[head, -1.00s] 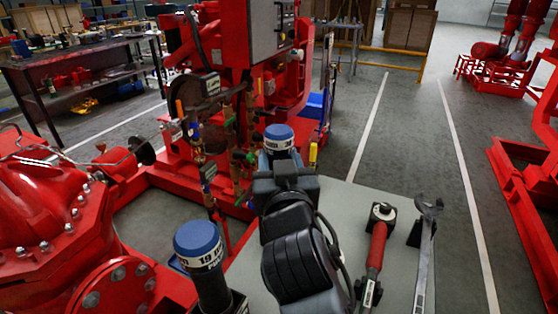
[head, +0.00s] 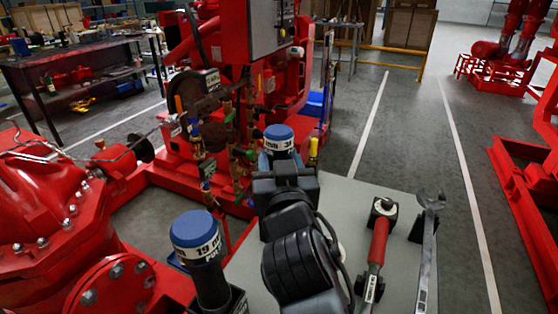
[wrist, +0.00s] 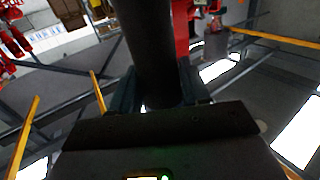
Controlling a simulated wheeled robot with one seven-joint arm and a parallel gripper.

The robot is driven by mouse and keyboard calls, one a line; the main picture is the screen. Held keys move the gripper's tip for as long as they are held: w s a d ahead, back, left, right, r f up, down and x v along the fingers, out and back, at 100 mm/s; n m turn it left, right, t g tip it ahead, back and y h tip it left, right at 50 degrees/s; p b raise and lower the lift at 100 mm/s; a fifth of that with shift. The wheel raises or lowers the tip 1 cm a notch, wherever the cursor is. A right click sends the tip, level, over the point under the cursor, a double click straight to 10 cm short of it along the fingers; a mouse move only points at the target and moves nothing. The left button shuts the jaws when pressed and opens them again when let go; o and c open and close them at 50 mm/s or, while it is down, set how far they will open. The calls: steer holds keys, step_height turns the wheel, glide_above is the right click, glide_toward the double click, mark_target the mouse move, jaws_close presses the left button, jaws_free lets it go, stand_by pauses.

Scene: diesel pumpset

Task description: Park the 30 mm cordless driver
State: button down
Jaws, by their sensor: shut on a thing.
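The 30 mm cordless driver has a blue cap (head: 279,136) and a white label, only partly legible, beyond my black arm in the head view. In the wrist view its dark cylindrical body (wrist: 148,45) stands between the fingers of my gripper (wrist: 160,100), which is shut on it. My wrist and arm hide most of the driver's lower part in the head view. I cannot tell whether it touches anything below. No empty holder for it is clearly visible.
A similar blue-capped driver marked 19 (head: 198,240) stands in a dark holder at the near left of the grey tabletop (head: 345,215). A red-handled tool (head: 377,248) and a wrench (head: 428,250) lie at right. Red pump machinery (head: 50,220) borders the left.

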steer(key=shift+f, duration=0.15)
steer(key=c, duration=0.9)
jaws_free()
steer(key=o, duration=0.4)
steer(key=shift+o, duration=0.2)
steer(key=shift+f, duration=0.15)
steer(key=s+d+b, duration=0.1)
steer(key=s, duration=0.6)
steer(key=shift+s+d, duration=0.25)
steer(key=shift+s, duration=0.1)
